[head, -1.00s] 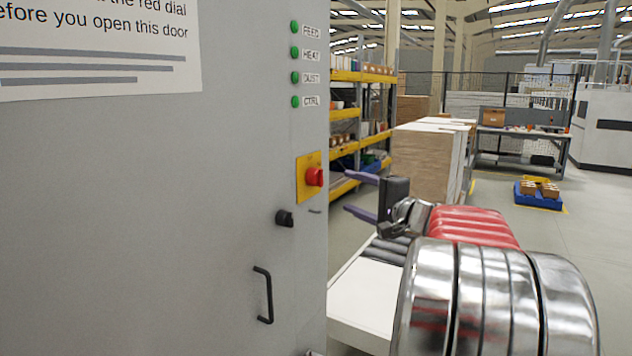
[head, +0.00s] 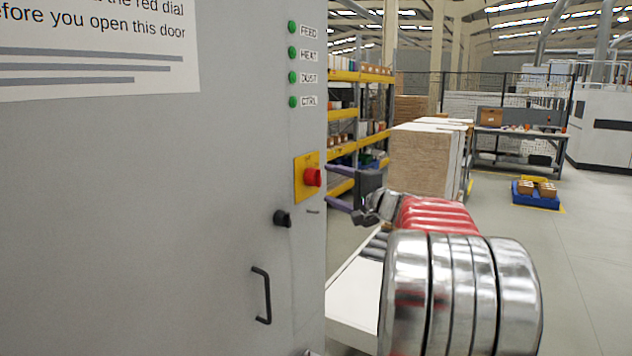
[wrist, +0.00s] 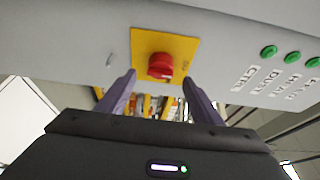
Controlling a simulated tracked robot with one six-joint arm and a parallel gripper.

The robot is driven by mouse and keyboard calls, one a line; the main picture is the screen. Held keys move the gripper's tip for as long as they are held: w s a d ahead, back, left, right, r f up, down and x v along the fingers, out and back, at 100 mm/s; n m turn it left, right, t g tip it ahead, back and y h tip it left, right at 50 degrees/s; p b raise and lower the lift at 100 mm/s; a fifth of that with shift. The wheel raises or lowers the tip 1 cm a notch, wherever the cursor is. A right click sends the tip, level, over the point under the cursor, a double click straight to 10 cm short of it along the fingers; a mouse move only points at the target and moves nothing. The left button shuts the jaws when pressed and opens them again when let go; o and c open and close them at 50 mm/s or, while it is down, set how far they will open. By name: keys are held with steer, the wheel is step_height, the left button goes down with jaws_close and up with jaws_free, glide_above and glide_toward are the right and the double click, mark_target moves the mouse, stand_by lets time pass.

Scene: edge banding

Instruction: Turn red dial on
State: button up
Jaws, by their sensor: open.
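The red dial (head: 312,177) sits on a yellow plate (head: 299,186) near the right edge of the grey cabinet. My gripper (head: 330,186) is to the right of the dial, with its purple fingers pointing left at the cabinet's edge. In the wrist view the red dial (wrist: 160,67) on its yellow plate (wrist: 146,42) shows ahead of the fingers, between their tips. The gripper (wrist: 158,80) is open and nothing is between its fingers. I cannot tell whether the fingertips touch the plate.
Below the dial are a black knob (head: 282,218) and a black door handle (head: 263,295). Green lamps (head: 292,65) are above it. A sign (head: 95,45) is at upper left. Stacked boards (head: 420,165) and yellow shelving (head: 345,113) stand behind my arm.

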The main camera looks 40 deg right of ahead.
mark_target(317, 179)
steer(key=w, duration=0.6)
steer(key=shift+w+d, duration=0.2)
steer(key=shift+w, duration=0.2)
steer(key=c, duration=1.1)
steer(key=shift+a, duration=0.4)
steer(key=shift+d, duration=0.35)
